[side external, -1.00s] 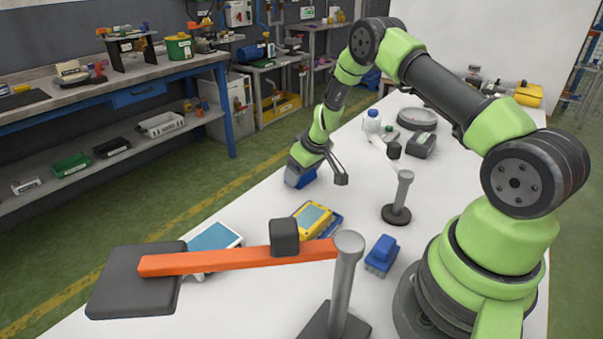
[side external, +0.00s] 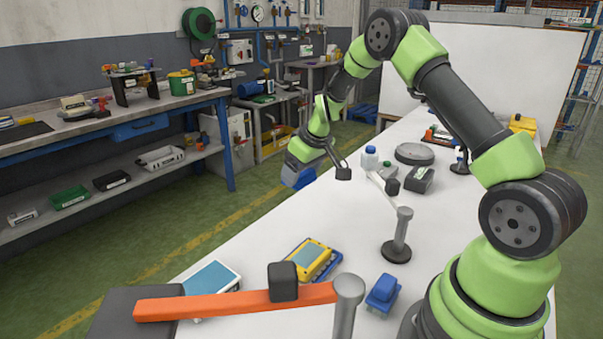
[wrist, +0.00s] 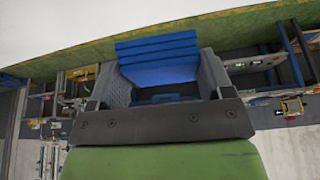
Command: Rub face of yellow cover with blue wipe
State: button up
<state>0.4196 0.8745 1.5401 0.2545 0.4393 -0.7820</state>
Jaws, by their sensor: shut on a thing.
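My gripper (side external: 300,168) is shut on the blue wipe (side external: 296,179), a blue block-like piece at its lower end. It is up in the air near the table's far left edge, beyond the yellow cover. In the wrist view the ridged blue wipe (wrist: 158,58) sits between the two grey fingers of my gripper (wrist: 164,88). The yellow cover (side external: 327,263) surrounds a pale blue-green face and lies on the table with blue showing around its edge. The wipe is well apart from the cover. The cover is not visible in the wrist view.
An orange bar (side external: 215,306) with a dark block (side external: 283,281) crosses in front of the cover, meeting a grey post (side external: 348,292). A blue-topped white tray (side external: 212,277), a small blue object (side external: 383,292) and a grey stand (side external: 401,230) are nearby.

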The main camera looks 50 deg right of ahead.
jog(key=shift+c, duration=0.6)
jog(key=shift+s+a+n+y, duration=0.3)
jog(key=shift+s+n+y, duration=0.1)
jog(key=shift+s+n, duration=0.25)
jog(key=s+a+n+g+y, duration=0.1)
jog(key=s+a+n+y, duration=0.3)
jog(key=n, duration=0.4)
jog(key=r+n+g, duration=0.1)
jog(key=n+g, duration=0.2)
jog(key=n, duration=0.6)
send_over(319, 247)
jog(key=d, duration=0.1)
jog(key=shift+s+f, duration=0.1)
jog(key=shift+f, duration=3.25)
jog(key=shift+a+f, duration=0.5)
jog(key=shift+a, duration=0.1)
jog(key=shift+c, duration=0.3)
jog(key=shift+a, duration=3.75)
jog(key=d, duration=0.9)
jog(key=shift+a+r, duration=0.15)
jog(key=shift+r, duration=3.9)
